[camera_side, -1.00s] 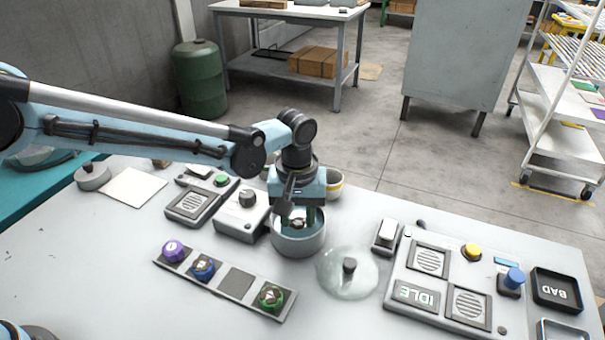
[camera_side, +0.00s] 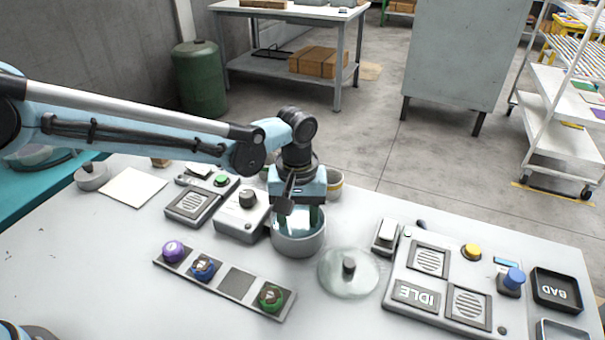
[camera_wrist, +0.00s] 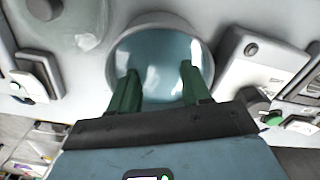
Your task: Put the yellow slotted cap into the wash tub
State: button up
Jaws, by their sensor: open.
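The wash tub (camera_side: 299,246) is a round grey pot on the bench, holding bluish liquid. It also shows in the wrist view (camera_wrist: 112,64), where pale glints lie on the liquid. My gripper (camera_side: 301,217) is right over the tub, its green fingers spread and reaching down at the opening. In the wrist view my gripper (camera_wrist: 160,71) has nothing between its fingers. I cannot make out the yellow slotted cap in either view; it may be hidden under the liquid or glints. The holder strip (camera_side: 236,282) has one bare square between its blue and green caps.
A clear lid (camera_side: 348,272) with a dark knob lies right of the tub. A grey box with a knob (camera_side: 240,216) stands close on the left. The control panel (camera_side: 450,285) and black BAD tray (camera_side: 557,290) are at right.

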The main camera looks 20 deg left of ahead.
aim_at(298, 225)
notch_tip(298, 225, up, 10)
jog(key=s+a+r+t, duration=0.1)
jog(key=a+r, duration=0.3)
jog(key=a, duration=0.2)
jog(key=s+a+f+m+t, duration=0.1)
jog(key=s+a+m+t, duration=0.1)
jog(key=s+a, duration=0.4)
jog(key=s+a+f+m+t, duration=0.1)
jog(key=s+a+m+t, duration=0.1)
jog(key=s+a+t, duration=0.2)
jog(key=s+a, duration=0.3)
jog(key=a, duration=0.4)
jog(key=shift+s+a+f+m, duration=0.15)
jog(key=shift+s+a+m, duration=0.15)
jog(key=shift+a, duration=0.1)
